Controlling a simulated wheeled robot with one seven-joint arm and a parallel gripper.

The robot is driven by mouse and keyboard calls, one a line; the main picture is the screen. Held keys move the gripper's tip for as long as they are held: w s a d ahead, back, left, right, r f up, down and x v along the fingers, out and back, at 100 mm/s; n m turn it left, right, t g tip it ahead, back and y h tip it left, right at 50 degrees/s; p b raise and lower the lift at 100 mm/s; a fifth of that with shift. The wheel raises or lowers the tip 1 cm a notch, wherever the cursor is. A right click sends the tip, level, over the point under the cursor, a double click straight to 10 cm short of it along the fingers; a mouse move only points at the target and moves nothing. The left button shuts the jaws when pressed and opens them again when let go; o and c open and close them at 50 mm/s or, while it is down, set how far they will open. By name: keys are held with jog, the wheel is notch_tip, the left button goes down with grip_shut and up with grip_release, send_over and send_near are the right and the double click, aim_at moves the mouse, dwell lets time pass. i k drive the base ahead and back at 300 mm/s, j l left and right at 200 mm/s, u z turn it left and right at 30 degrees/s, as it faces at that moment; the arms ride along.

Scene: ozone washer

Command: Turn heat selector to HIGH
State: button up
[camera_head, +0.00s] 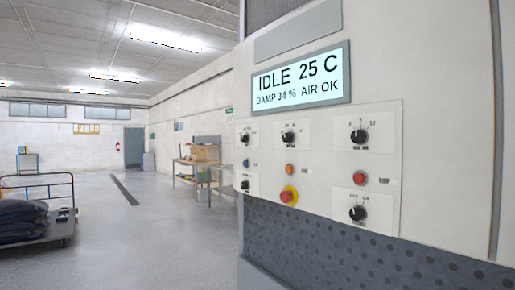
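A light control panel (325,205) on the washer fills the right of the view. It carries several black knobs on white plates: upper left (245,138), upper middle (288,137), upper right (359,136), lower left (245,185) and lower right (358,213). Their labels are too small to read, so I cannot tell which is the heat selector or where it points. The display (300,79) above reads "IDLE 25 C", "DAMP 34 %" and "AIR OK". My gripper is not in view.
A cart with dark cloth (22,220) stands at left, and benches (200,165) beyond the panel. Grey floor (160,240) between is clear.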

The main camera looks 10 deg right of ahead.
aim_at(246, 137)
jog(key=i+j+u, duration=0.25)
jog(key=i, duration=0.5)
jog(key=i+u, duration=0.3)
jog(key=i, duration=0.5)
